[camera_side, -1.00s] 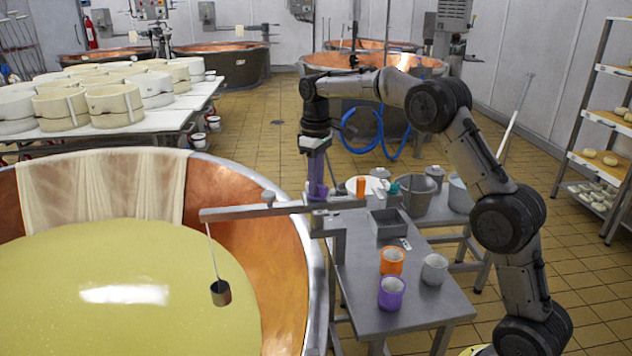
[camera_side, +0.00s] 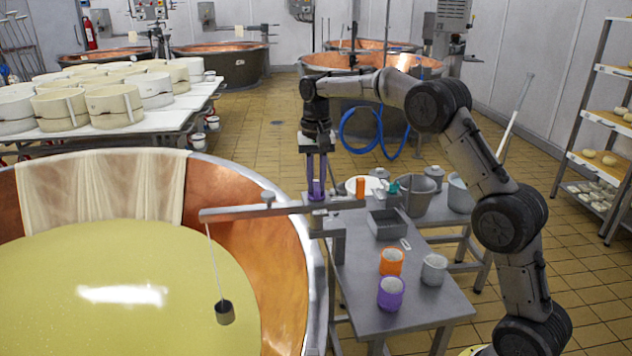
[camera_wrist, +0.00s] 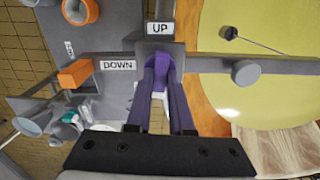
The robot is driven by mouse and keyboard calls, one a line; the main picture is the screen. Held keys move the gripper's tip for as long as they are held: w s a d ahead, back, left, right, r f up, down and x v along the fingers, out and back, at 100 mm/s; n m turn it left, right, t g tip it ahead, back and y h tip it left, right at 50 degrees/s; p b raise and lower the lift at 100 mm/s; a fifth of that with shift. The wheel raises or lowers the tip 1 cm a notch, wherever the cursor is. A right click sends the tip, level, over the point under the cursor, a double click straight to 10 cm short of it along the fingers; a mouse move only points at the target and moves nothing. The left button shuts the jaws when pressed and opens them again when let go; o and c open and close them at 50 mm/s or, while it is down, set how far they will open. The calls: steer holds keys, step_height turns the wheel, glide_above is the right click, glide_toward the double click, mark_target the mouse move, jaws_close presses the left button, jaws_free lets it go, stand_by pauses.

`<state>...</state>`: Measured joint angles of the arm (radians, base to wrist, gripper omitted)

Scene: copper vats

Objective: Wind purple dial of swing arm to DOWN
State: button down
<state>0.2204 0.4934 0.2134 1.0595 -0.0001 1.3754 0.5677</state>
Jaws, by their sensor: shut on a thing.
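The swing arm (camera_side: 255,212) is a grey bar reaching over the vat's rim from a post at the table. Its purple dial (camera_wrist: 160,78) shows in the wrist view between my fingers, partly hidden by them. UP (camera_wrist: 160,28) and DOWN (camera_wrist: 118,65) labels lie around the dial; which one it points to I cannot tell. My gripper (camera_side: 317,188) points down and is shut on the dial; its two purple fingers also fill the middle of the wrist view (camera_wrist: 162,92). A small dark cup (camera_side: 225,313) hangs from the bar's left end over the yellow liquid.
The copper vat (camera_side: 265,255) with yellow liquid is at left. An orange block (camera_side: 360,188) stands at the bar's right end. The steel table (camera_side: 365,315) holds a grey tray (camera_side: 385,225), an orange cup (camera_side: 391,263), a purple cup (camera_side: 390,293) and a grey cup (camera_side: 433,270).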

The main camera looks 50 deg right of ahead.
steer(key=m, duration=0.4)
steer(key=shift+r+m, duration=0.1)
steer(key=shift+m, duration=0.3)
steer(key=m, duration=0.3)
steer(key=shift+m, duration=0.3)
steer(key=m, duration=0.4)
steer(key=shift+s, duration=0.1)
steer(key=shift+m, duration=2.2)
steer(key=c, duration=0.8)
jaws_free()
